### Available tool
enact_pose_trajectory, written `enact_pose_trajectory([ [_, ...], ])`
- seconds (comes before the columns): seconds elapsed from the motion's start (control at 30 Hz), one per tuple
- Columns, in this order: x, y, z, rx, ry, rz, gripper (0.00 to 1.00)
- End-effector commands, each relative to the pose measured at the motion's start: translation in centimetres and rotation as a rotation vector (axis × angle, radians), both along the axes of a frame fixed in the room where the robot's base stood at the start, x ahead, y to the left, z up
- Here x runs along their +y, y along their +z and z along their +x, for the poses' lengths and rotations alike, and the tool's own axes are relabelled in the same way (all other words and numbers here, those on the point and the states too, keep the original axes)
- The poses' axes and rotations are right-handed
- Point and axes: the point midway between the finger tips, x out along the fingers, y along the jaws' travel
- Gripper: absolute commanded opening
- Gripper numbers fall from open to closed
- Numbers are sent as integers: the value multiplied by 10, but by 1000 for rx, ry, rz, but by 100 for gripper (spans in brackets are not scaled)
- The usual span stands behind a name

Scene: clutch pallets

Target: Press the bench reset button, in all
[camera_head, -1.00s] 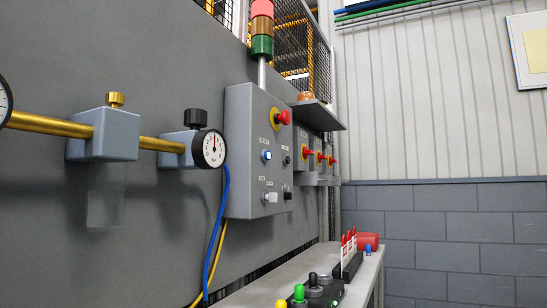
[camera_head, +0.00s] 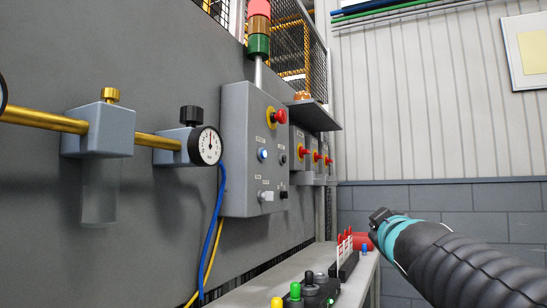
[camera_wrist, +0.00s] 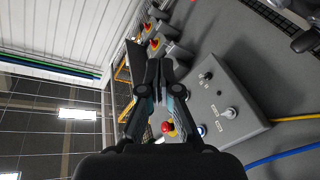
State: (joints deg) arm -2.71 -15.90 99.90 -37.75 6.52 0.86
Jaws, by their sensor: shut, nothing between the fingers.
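The grey control box (camera_head: 250,150) hangs on the grey wall panel. On its front are a lit blue-white button (camera_head: 262,154), a red mushroom knob on a yellow ring (camera_head: 279,116), a pale switch (camera_head: 266,196) and small dark knobs. The labels are too small to read, so I cannot confirm which is reset. My gripper (camera_wrist: 152,76) is shut and empty in the wrist view, clear of the box. There the box (camera_wrist: 225,100) lies to its right, with the red knob (camera_wrist: 168,128) and the lit button (camera_wrist: 202,130) close by the fingers.
Red-handled switches (camera_head: 304,152) stand beyond the box under a dark shelf (camera_head: 315,115). A signal tower (camera_head: 258,30) rises above. A gauge (camera_head: 205,146) on a brass pipe and blue and yellow cables are at left. A bench (camera_head: 260,290) below carries colored knobs and a red block.

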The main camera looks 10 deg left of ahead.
Motion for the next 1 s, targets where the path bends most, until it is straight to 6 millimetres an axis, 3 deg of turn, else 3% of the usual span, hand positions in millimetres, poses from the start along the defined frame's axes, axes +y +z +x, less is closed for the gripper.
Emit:
enact_pose_trajectory([
  [0.1, 28, 58, 30, -167, 89, -115, 0],
  [0.2, 58, 99, 48, -292, 183, -224, 0],
  [0.3, 86, 130, 59, -405, 266, -329, 0],
  [0.4, 109, 147, 64, -483, 332, -410, 0],
  [0.6, 127, 159, 65, -544, 387, -481, 0],
  [1.0, 130, 159, 66, -544, 390, -482, 0],
])
